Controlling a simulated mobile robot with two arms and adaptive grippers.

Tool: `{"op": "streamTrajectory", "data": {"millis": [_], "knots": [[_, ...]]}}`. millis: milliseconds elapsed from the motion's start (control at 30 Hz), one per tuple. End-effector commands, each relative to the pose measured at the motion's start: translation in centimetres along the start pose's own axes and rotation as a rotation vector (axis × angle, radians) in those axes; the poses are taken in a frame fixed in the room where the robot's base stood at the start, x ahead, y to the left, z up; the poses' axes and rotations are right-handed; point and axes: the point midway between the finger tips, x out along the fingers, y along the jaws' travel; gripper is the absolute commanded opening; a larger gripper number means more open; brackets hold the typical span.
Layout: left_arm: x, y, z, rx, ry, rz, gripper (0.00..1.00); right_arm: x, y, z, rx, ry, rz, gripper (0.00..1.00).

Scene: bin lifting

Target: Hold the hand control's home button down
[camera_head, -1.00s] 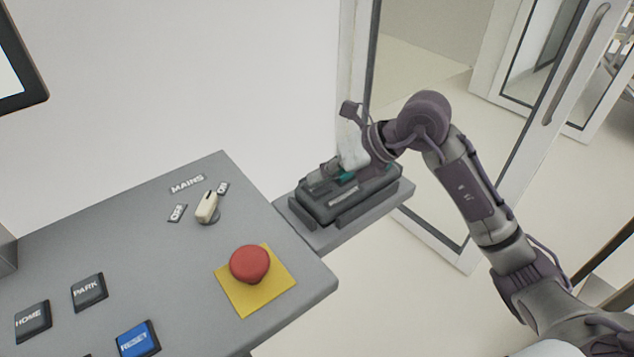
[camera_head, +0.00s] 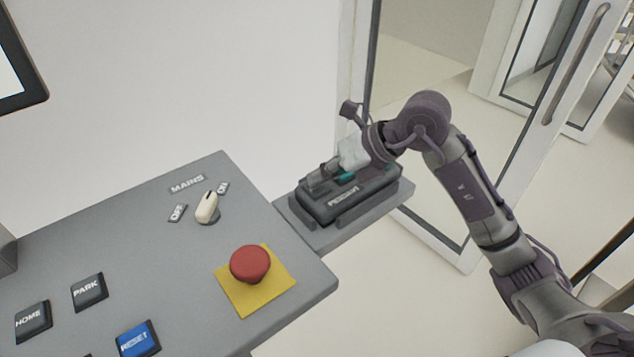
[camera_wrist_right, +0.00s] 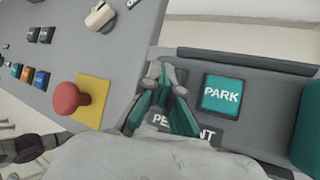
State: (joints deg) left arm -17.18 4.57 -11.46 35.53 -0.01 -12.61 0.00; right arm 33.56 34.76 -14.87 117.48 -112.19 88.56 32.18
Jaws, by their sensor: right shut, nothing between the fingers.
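The hand control (camera_head: 378,192) is a dark grey pendant lying in a holder right of the console; it also shows in the right wrist view (camera_wrist_right: 255,130). A teal PARK button (camera_wrist_right: 221,95) is on its face. Another teal button (camera_wrist_right: 305,135) is cut off at the right edge, its label not readable. No HOME label shows on the hand control. My right gripper (camera_wrist_right: 164,82) is shut and empty, its tips over the pendant's end left of PARK; in the head view (camera_head: 314,179) it is above the same end. I cannot tell whether it touches. My left gripper is not in view.
The grey console (camera_head: 120,225) carries its own HOME button (camera_head: 32,321), PARK button (camera_head: 89,291), blue RESET button (camera_head: 138,338), MAINS switch (camera_head: 207,207) and red mushroom button (camera_head: 250,264) on a yellow plate. A glass door (camera_head: 440,150) stands behind the holder.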

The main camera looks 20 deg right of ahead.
Motion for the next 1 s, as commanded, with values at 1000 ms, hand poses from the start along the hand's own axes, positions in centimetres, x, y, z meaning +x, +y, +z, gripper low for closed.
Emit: {"op": "streamTrajectory", "data": {"millis": [1000], "knots": [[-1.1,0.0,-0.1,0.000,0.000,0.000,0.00,-1.0,0.7,0.7,0.000,0.001,-0.002,0.00]]}}
